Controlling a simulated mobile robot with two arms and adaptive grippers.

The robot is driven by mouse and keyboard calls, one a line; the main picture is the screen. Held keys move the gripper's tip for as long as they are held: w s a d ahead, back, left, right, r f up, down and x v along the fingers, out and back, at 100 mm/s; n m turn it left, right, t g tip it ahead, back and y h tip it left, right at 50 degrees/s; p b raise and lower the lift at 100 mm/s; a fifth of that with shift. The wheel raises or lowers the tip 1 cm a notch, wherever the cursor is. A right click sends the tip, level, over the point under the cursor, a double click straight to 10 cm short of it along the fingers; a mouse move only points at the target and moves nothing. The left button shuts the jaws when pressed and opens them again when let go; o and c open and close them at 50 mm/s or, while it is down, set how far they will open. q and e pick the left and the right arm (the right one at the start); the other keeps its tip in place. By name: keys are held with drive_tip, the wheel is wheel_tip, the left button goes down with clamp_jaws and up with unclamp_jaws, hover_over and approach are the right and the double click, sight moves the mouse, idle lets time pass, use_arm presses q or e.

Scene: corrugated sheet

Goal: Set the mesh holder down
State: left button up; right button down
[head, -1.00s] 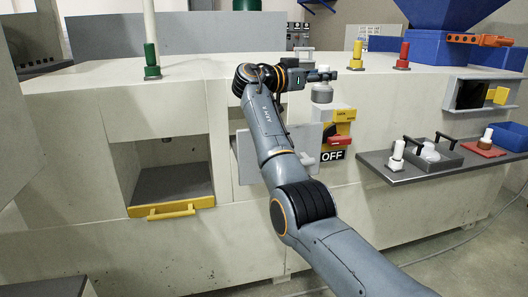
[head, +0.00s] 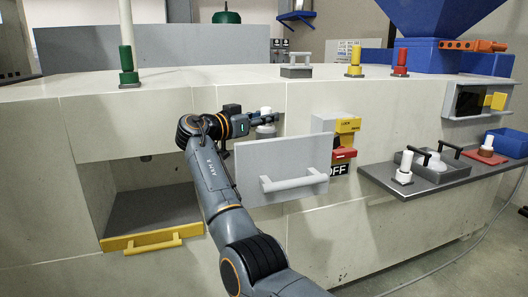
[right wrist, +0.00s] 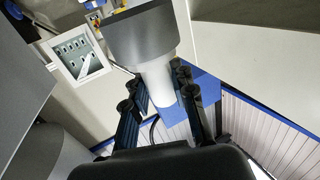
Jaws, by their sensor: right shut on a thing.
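My right gripper (head: 262,121) is shut on the mesh holder (head: 266,111), a grey round piece with a white stem and knob. The holder's lower part is partly hidden in the head view. My left gripper is not in view.
A grey door (head: 285,155) with a handle sticks out beside my right gripper. Left of my arm is an open recess with a bare dark floor (head: 150,210) and a yellow-handled front. A grey side shelf (head: 385,180) carries a tray and white-knobbed pieces.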

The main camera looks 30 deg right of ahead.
sight(265, 137)
drive_tip(key=shift+f+b, duration=0.35)
drive_tip(key=shift+f, duration=2.7)
drive_tip(key=shift+f, duration=0.1)
drive_tip(key=shift+f+b, duration=0.45)
drive_tip(key=shift+f, duration=0.05)
drive_tip(key=c, duration=1.1)
unclamp_jaws()
drive_tip(key=shift+r, duration=0.3)
drive_tip(key=shift+r+p, duration=0.5)
drive_tip(key=shift+p, duration=0.15)
drive_tip(key=s+a, duration=0.2)
drive_tip(key=a, duration=1)
drive_tip(key=shift+f, duration=0.2)
